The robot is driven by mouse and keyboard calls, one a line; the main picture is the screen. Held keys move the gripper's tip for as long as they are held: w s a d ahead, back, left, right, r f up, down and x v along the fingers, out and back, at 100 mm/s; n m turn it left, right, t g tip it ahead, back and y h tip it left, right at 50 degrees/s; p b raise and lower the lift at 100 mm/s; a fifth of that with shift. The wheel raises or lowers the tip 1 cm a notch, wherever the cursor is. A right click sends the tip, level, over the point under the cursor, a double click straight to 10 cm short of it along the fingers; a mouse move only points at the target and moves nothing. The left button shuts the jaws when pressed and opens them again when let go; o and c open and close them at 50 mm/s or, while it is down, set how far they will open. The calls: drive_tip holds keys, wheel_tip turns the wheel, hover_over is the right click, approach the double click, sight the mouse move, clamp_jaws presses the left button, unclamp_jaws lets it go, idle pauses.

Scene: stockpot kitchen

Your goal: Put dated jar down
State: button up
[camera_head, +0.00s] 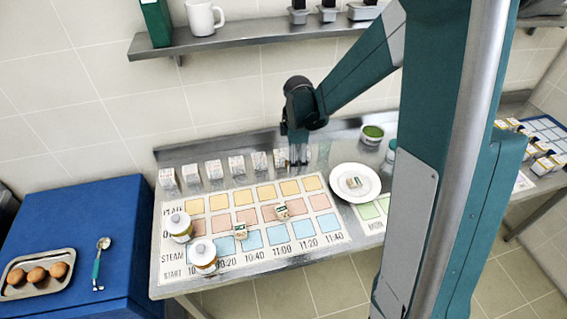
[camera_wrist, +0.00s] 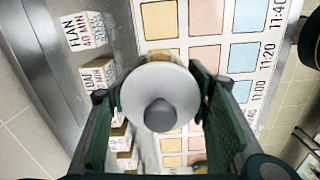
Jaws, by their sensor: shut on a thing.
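In the wrist view my gripper (camera_wrist: 155,88) is shut on a jar with a round white lid (camera_wrist: 148,90) and a grey knob. The jar's body is mostly hidden under the lid. In the head view my gripper (camera_head: 298,158) is at the back of the counter, by the right end of the row of small boxes; the held jar cannot be made out clearly there. Below it lies the timetable mat (camera_head: 262,284) with yellow, pink and blue squares. Two similar lidded jars, an upper one (camera_head: 180,226) and a lower one (camera_head: 203,256), stand at the mat's left side.
Several small printed boxes (camera_head: 214,169) line the counter's back. Two small cartons (camera_head: 240,231) (camera_head: 282,211) sit on mat squares. A white plate (camera_head: 368,190) with a carton and a green-topped tub (camera_head: 372,134) are at right. A shelf (camera_head: 250,33) hangs above.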

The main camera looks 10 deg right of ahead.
drive_tip(key=w+a+n+b, duration=0.1)
drive_tip(key=w+a, duration=0.1)
drive_tip(key=a, duration=4)
drive_tip(key=shift+r+b, duration=0.2)
drive_tip(key=shift+b, duration=0.1)
drive_tip(key=shift+f, duration=3.15)
drive_tip(key=shift+f, duration=1.85)
drive_tip(key=shift+f+b, duration=0.15)
drive_tip(key=shift+b, duration=0.15)
